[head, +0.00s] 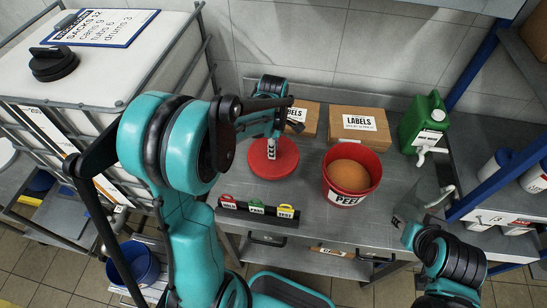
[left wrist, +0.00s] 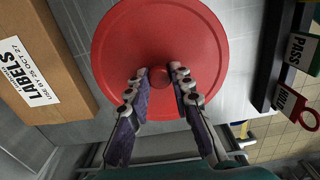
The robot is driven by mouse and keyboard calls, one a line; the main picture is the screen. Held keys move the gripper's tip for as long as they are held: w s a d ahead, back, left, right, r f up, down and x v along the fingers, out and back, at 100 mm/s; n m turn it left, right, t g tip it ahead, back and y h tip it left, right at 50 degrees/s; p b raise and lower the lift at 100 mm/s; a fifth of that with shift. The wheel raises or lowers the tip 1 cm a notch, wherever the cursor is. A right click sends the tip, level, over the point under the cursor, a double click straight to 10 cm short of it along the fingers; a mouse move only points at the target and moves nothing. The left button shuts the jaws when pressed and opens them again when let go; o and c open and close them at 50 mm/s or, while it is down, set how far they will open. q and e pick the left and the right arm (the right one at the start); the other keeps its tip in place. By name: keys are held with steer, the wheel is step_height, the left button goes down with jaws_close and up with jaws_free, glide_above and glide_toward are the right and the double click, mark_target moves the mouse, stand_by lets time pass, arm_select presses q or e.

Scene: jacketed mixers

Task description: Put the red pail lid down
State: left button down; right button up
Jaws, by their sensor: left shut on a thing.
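The red pail lid (head: 285,168) is a round disc over the grey bench, left of the red pail. It fills the upper middle of the left wrist view (left wrist: 125,40). My left gripper (head: 271,153) comes down from above with its fingers (left wrist: 160,75) closed around the lid's central knob. The lid looks flat and at or very near the bench top; I cannot tell whether it touches. The red pail (head: 345,198), marked PEEL, stands open with orange-brown contents. My right gripper (head: 408,222) is low at the right, partly hidden by its arm; its fingers are unclear.
A black rack (head: 257,215) with red, green and yellow tags lies at the bench front. Cardboard LABELS boxes (head: 361,140) stand behind, near the lid. A green jug (head: 424,118) is at the back right. Bare bench (head: 300,205) shows between rack and pail.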

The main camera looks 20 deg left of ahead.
arm_select(q)
steer(key=shift+f+b, duration=0.6)
steer(key=shift+f, duration=1.4)
steer(key=shift+f, duration=0.1)
steer(key=c, duration=1.3)
jaws_free()
steer(key=shift+c, duration=0.2)
